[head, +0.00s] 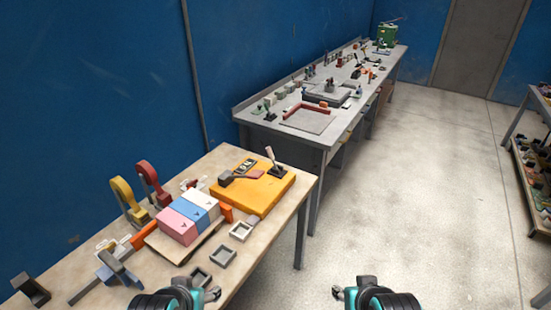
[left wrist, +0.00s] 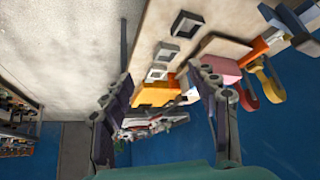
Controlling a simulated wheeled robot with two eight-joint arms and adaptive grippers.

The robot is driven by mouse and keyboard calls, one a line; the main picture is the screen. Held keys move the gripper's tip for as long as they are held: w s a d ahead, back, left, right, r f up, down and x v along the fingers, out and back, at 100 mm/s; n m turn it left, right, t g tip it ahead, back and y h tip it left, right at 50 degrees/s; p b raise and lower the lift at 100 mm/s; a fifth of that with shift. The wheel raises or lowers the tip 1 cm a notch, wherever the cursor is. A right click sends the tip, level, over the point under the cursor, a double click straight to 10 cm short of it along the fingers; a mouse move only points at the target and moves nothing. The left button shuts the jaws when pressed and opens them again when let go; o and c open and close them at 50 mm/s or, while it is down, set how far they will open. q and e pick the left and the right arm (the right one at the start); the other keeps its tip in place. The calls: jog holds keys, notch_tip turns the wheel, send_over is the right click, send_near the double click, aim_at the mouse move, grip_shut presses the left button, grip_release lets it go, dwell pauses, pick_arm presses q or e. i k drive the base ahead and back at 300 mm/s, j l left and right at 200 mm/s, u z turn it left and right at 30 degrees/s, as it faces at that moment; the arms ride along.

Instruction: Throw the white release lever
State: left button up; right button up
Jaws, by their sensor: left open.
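A pale, off-white lever (head: 269,155) stands up from a black base (head: 277,171) at the back right corner of the yellow-orange panel block (head: 252,192). The lever leans slightly left. The block also shows in the left wrist view (left wrist: 152,96), partly hidden by a finger; I cannot make out the lever there. My left gripper (head: 198,290) is open and empty at the near edge of the bench, well short of the block. Its spread fingers show in the left wrist view (left wrist: 160,95). My right gripper (head: 352,289) looks open and empty, over the floor right of the bench.
The wooden bench (head: 262,262) also bears pink, blue and white blocks (head: 188,216), small grey square frames (head: 241,231), yellow and red hooked clamps (head: 123,197), and a blue clamp (head: 117,268). A second, cluttered workbench (head: 275,133) stands behind.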

aim_at(267, 149)
jog(key=i+l, duration=0.1)
jog(key=i, duration=0.4)
jog(key=i+l+u, duration=0.15)
jog(key=i, duration=0.35)
